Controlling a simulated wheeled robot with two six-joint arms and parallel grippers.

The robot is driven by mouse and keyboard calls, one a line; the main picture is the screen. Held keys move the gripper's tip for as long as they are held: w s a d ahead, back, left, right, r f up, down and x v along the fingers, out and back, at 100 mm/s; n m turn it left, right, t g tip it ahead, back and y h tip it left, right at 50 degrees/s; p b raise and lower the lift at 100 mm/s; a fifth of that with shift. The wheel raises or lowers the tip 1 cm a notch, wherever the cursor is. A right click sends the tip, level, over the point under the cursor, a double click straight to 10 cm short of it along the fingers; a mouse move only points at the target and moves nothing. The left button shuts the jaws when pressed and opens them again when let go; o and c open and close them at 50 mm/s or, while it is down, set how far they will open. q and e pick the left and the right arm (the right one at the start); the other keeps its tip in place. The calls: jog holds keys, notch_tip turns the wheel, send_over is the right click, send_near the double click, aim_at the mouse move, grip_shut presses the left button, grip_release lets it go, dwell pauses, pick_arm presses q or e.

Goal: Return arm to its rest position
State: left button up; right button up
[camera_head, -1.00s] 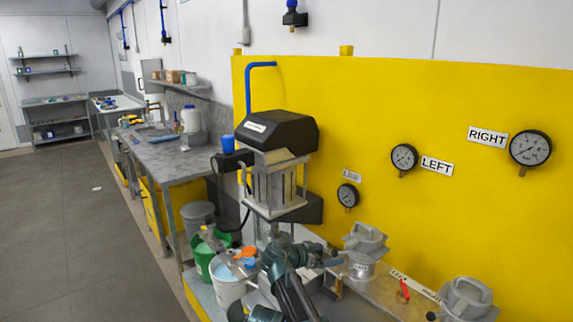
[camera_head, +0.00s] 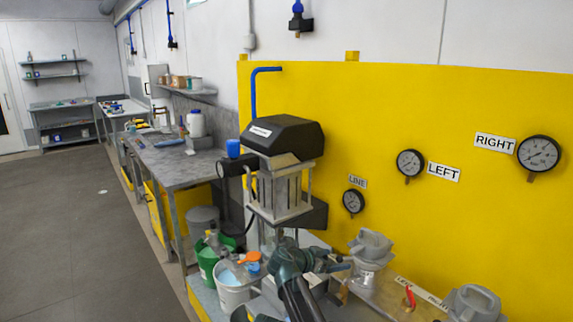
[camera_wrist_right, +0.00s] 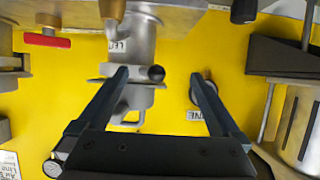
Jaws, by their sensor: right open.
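My right arm (camera_head: 298,292) rises from the bottom centre of the head view. Its gripper (camera_head: 340,266) points right, close to the left grey metal pot-like fitting (camera_head: 370,250). In the right wrist view the gripper (camera_wrist_right: 158,76) has its two dark fingers wide apart, with nothing held. A metal fitting with a loop handle (camera_wrist_right: 133,90) shows beyond and between the fingers; I cannot tell whether they touch it. My left gripper is not in view.
A drum agitator machine with a black head (camera_head: 283,137) stands just behind the arm. A white bucket (camera_head: 233,293) and a green bucket (camera_head: 207,262) are to the left. A yellow panel (camera_head: 440,100) with gauges backs the bench. A red-handled valve (camera_head: 410,296) lies right.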

jog(key=v, duration=0.2)
jog(key=shift+s+a+r+p, duration=0.15)
jog(key=shift+s+r+p, duration=0.15)
jog(key=shift+p, duration=0.1)
jog(key=shift+s+a+r, duration=0.1)
jog(key=shift+s+a, duration=0.15)
jog(key=shift+a, duration=0.15)
